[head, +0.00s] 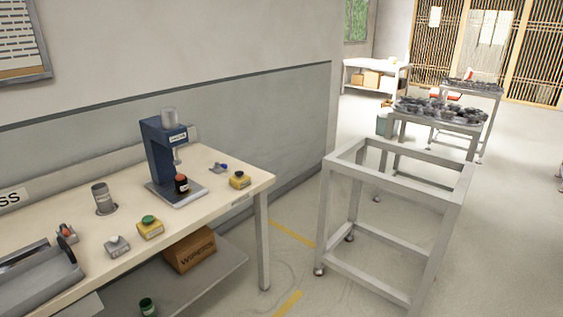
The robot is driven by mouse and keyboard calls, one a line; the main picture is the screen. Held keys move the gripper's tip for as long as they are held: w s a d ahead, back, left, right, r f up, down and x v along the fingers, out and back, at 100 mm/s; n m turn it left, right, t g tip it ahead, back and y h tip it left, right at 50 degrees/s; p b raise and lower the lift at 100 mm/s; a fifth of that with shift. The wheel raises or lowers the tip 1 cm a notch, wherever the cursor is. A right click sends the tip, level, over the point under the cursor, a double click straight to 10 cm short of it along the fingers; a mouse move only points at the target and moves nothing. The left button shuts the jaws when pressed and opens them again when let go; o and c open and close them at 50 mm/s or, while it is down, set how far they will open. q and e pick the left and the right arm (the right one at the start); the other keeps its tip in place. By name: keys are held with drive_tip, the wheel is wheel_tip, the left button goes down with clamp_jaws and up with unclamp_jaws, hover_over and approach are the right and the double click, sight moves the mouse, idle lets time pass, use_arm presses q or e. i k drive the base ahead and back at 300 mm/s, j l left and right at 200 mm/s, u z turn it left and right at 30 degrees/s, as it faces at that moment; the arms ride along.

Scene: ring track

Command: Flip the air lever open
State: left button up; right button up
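A small grey fitting with a blue handle (219,167) lies on the pale workbench (225,190), right of the blue press (163,150); it looks like a lever valve. Another small grey fitting with an orange-red top (66,233) sits at the left of the bench. No label shows which one is the air lever, and both are too small to tell whether they are open or shut. Neither of my grippers is in view.
Yellow boxes with a green button (150,228) and a yellow button (240,180), a grey box (117,246) and a dark cylinder (104,198) stand on the bench. An empty metal frame (343,165) stands to the right. Floor between them is clear.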

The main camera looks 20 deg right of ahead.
sight(217, 164)
drive_tip(key=z, duration=0.1)
drive_tip(key=i+l, duration=1.55)
drive_tip(key=l, duration=0.15)
drive_tip(key=i+j+u, duration=0.05)
